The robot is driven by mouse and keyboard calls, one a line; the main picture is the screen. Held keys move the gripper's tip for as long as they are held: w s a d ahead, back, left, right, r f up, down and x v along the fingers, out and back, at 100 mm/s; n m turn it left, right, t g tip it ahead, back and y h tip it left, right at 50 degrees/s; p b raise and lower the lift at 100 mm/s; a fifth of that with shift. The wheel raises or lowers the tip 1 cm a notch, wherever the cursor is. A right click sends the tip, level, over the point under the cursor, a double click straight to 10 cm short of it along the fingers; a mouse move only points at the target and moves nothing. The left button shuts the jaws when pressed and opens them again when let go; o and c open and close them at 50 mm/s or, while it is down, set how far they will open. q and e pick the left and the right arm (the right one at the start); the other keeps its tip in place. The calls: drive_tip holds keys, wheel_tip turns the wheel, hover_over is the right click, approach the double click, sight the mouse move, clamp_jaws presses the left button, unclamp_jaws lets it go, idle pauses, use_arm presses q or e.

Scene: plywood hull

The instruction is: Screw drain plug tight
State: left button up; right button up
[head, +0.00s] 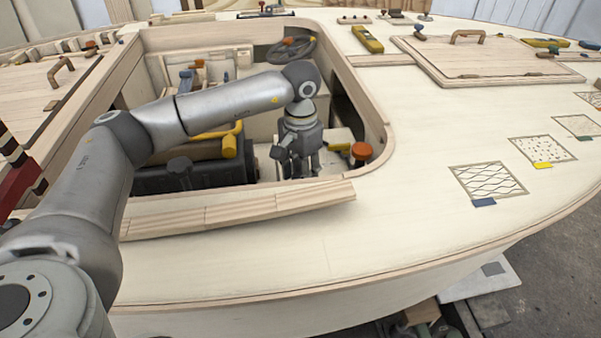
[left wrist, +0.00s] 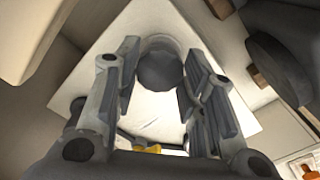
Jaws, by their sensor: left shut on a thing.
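My left gripper (head: 298,170) reaches down into the open cockpit well of the plywood hull, pointing downward. In the left wrist view, the two fingers of my left gripper (left wrist: 163,72) stand on either side of a round dark grey plug (left wrist: 160,70) and are shut on it. The plug sits at a pale square plate (left wrist: 150,108). Its threads and how far it is seated cannot be told. In the head view the plug is hidden behind the gripper and the well's near edge. My right gripper is in neither view.
The well's wooden rim (head: 372,110) surrounds my left arm. An orange-topped knob (head: 361,152) stands right of the gripper, and a yellow-handled part (head: 229,146) lies to its left. A loose plank (head: 240,208) lies along the near edge. A steering wheel (head: 292,50) is behind.

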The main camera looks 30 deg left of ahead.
use_arm(q)
drive_tip(key=shift+w+a+r+m, duration=0.1)
drive_tip(key=shift+w+r+m, duration=0.1)
drive_tip(key=shift+m, duration=0.45)
drive_tip(key=shift+w+a+r+m, duration=0.1)
drive_tip(key=shift+r+m, duration=0.05)
drive_tip(key=shift+m, duration=0.5)
drive_tip(key=o, duration=1)
drive_tip(key=shift+s, duration=0.15)
drive_tip(key=shift+c, duration=0.2)
drive_tip(key=shift+o, duration=0.3)
drive_tip(key=shift+s+d+f, duration=0.1)
wheel_tip(320, 180, up, 12)
